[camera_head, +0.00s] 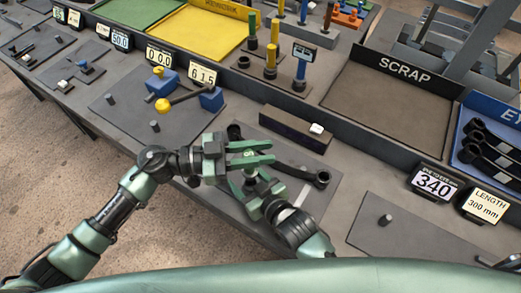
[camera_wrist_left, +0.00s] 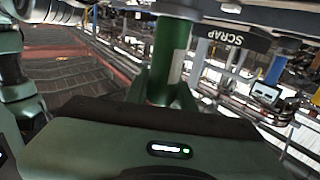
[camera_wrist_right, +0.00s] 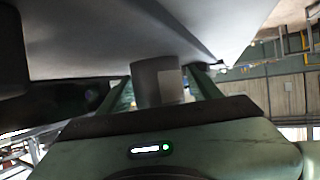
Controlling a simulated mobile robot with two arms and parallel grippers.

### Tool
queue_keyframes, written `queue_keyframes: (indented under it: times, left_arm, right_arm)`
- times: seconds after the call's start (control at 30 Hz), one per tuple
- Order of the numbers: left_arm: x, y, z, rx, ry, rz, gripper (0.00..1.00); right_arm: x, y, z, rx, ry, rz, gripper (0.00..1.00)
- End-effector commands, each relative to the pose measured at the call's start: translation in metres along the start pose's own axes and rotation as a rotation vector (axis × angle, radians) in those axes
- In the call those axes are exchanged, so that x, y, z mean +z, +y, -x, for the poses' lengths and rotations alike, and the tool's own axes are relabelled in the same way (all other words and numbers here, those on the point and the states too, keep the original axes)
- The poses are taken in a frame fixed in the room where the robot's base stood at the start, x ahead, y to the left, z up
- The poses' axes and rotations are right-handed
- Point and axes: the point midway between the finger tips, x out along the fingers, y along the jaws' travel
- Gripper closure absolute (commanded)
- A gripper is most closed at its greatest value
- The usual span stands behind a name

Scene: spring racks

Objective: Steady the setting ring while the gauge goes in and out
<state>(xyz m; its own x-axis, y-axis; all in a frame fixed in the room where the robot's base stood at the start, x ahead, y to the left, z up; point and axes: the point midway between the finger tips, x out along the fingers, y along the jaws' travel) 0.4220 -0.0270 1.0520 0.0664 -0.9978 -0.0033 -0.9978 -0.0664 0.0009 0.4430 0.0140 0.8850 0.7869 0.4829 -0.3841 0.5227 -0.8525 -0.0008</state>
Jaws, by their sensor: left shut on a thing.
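My left gripper (camera_head: 262,153) is shut on a green cylinder, perhaps the gauge's handle; its top shows between the fingers. The green cylinder (camera_wrist_left: 172,60) stands between the fingertips in the left wrist view. My right gripper (camera_head: 262,186) is just below and close to the left one, over the same dark mat. In the right wrist view a short grey cylinder (camera_wrist_right: 156,82) sits between the right fingers. It may be the setting ring; I cannot tell whether both fingers press on it. The hands hide the parts between them in the head view.
A dark eye-ended part (camera_head: 320,178) lies on the mat close to my right gripper. A low dark block (camera_head: 290,127) stands behind. The scrap tray (camera_head: 385,110) is at the back right, beside number signs (camera_head: 433,184). A mat with a short peg (camera_head: 386,219) is mostly clear.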

Motion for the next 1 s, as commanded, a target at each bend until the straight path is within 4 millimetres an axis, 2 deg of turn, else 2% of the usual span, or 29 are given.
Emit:
queue_keyframes:
  times: [0.3, 0.43, 0.8, 1.0]
  left_arm:
    - [-0.001, 0.000, 0.000, 0.000, 0.002, -0.001, 1.00]
    - [-0.001, 0.000, 0.000, 0.000, 0.002, -0.001, 1.00]
    - [-0.001, 0.000, 0.000, 0.000, 0.002, -0.001, 1.00]
    - [-0.001, 0.000, 0.000, 0.000, 0.002, -0.001, 1.00]
  right_arm:
    - [0.000, 0.000, 0.001, 0.000, 0.001, 0.000, 0.34]
    - [0.001, 0.000, 0.011, 0.000, 0.000, 0.000, 0.34]
    - [0.001, 0.000, 0.086, 0.000, -0.002, 0.000, 0.34]
    - [0.001, 0.000, 0.113, 0.000, -0.002, 0.000, 0.34]
